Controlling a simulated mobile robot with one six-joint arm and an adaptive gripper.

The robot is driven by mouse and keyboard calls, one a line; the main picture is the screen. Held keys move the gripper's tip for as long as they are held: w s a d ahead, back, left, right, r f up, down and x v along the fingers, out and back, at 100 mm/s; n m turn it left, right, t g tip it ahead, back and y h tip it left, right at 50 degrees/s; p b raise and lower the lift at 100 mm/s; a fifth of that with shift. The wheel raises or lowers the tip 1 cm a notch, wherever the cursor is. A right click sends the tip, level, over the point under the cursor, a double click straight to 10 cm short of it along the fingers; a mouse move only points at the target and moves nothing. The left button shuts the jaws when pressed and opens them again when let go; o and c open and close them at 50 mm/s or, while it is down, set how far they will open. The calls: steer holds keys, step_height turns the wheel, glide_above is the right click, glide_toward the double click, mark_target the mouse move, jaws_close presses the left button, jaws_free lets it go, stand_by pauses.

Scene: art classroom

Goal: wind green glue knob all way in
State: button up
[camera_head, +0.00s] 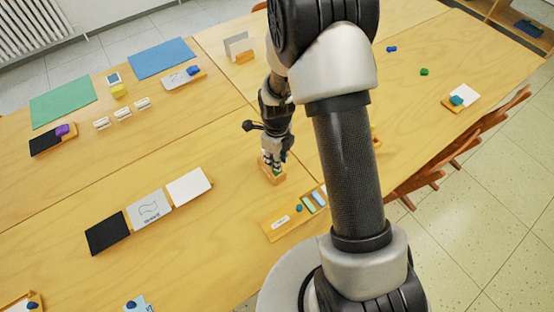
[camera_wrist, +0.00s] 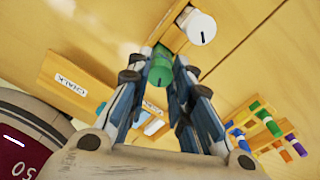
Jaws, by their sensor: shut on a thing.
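My gripper (camera_wrist: 162,78) points down and is shut on the green glue knob (camera_wrist: 160,74), a green cylinder with a dark line on its side, in the wrist view. A white knob (camera_wrist: 200,28) with a dark line stands beside it on the same wooden holder (camera_wrist: 174,38). In the head view my gripper (camera_head: 272,157) is at the small wooden holder (camera_head: 275,180) on the table, and the fingers mostly hide the knob there. How far in the knob is wound cannot be told.
A labelled wooden tray (camera_head: 275,232) with coloured pieces lies close in front of the holder. Black, drawn-on and white panels (camera_head: 149,209) lie left. A green mat (camera_head: 62,101) and blue mat (camera_head: 161,58) lie at the back left. Table (camera_head: 190,150) between is clear.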

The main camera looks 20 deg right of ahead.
stand_by(0.3)
steer(key=n, duration=0.5)
steer(key=shift+n, duration=0.4)
steer(key=n, duration=0.5)
steer(key=shift+n, duration=0.3)
steer(key=o, duration=1.5)
steer(key=shift+f+b, duration=0.1)
steer(key=shift+b, duration=0.2)
steer(key=shift+o, duration=0.2)
steer(key=m, duration=0.5)
steer(key=shift+f, duration=0.1)
steer(key=m, duration=0.6)
steer(key=shift+m, duration=0.3)
